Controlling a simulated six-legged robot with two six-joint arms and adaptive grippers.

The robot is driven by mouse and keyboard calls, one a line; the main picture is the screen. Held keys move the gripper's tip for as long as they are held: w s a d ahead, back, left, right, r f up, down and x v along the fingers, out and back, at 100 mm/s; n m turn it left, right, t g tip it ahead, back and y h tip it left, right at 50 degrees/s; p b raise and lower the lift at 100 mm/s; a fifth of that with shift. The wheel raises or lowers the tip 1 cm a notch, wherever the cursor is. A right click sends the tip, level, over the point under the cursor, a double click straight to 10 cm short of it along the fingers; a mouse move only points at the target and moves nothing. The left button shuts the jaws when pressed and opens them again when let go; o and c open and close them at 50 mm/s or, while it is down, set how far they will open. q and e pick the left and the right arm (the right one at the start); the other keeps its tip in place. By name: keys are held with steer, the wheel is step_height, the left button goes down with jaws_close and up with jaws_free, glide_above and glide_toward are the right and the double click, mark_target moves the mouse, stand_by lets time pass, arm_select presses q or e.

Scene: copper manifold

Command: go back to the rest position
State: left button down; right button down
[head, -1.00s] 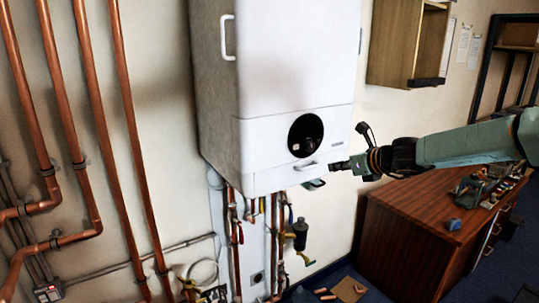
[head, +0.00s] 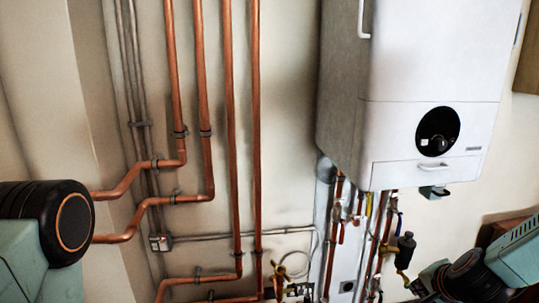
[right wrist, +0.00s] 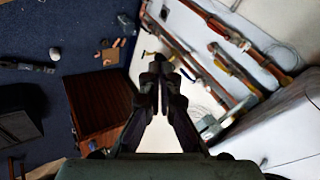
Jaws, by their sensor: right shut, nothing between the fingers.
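My right gripper (head: 418,288) is low at the right of the head view, below the white boiler (head: 345,90) and apart from it. In the right wrist view its two dark fingers (right wrist: 160,70) meet at the tips with nothing between them. Part of my left arm, a black joint and a green link, shows at the left edge of the head view. Its gripper is out of the picture.
Copper pipes (head: 232,130) run down the wall left of the boiler. Valves and short pipes (head: 382,235) hang under it. The right wrist view shows a wooden cabinet (right wrist: 100,104) and blue floor (right wrist: 60,30) with small items on it.

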steer(key=s+a+f+n+g+b, duration=0.2)
steer(key=s+a+f+n+b, duration=0.2)
steer(key=s+f, duration=0.7)
steer(key=s+a+f+n+g+b, duration=0.3)
steer(key=s+a+f+n+b, duration=0.1)
steer(key=s+f, duration=0.7)
steer(key=s+a+f+n+g+y+b, duration=0.1)
steer(key=s+a+f+n+b, duration=0.4)
steer(key=s+f, duration=0.6)
steer(key=a+f+g+b, duration=0.1)
steer(key=b, duration=0.1)
steer(key=shift+g+b, duration=0.35)
steer(key=shift+g, duration=0.05)
